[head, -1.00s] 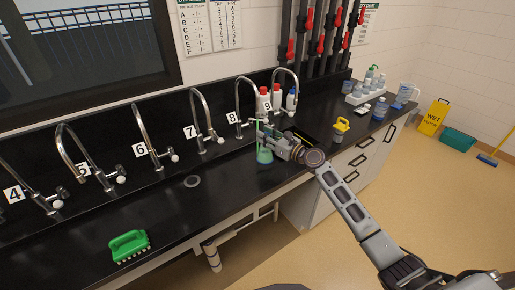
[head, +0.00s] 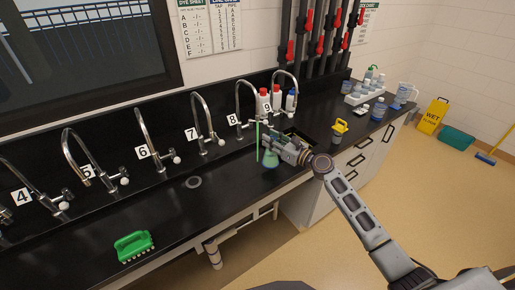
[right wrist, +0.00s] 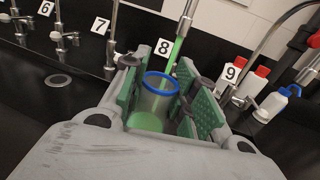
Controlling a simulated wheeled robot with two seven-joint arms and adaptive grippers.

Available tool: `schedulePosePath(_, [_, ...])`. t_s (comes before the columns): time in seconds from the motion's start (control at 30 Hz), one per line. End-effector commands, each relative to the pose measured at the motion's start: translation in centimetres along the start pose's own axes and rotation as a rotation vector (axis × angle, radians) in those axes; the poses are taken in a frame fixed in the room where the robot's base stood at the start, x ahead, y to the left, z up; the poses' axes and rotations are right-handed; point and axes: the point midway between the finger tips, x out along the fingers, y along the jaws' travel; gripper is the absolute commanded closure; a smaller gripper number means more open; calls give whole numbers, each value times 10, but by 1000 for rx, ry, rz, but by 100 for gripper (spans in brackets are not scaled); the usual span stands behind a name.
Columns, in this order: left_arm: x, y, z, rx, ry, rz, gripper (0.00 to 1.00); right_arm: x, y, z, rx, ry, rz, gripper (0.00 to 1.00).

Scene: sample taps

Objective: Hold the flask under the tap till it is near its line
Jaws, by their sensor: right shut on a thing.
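My right gripper (head: 271,146) is shut on a clear flask (head: 270,161), which also shows between the green-padded fingers in the right wrist view with a blue rim (right wrist: 162,82). Green liquid (right wrist: 146,122) lies in the flask's lower part. A fill line cannot be made out. A green stream (head: 257,141) runs from tap 8 (head: 245,90). In the head view it falls just left of the flask, apart from it. In the right wrist view it passes behind the rim. My left gripper is not in view.
Other numbered taps line the black bench, with tap 9 (head: 287,78) just right. Red-capped and blue-capped bottles stand behind the gripper. A green brush (head: 133,246) lies at the front left.

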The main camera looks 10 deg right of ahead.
Motion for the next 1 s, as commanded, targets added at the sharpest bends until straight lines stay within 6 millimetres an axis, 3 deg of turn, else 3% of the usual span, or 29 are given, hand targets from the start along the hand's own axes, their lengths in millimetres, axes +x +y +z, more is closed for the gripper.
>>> schedulePosePath(0.6, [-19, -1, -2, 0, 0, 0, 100, -27, 6, 14, 0, -1, -1, 92])
schedulePosePath(1.0, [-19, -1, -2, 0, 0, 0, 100, -30, 6, 14, -1, -1, 0, 92])
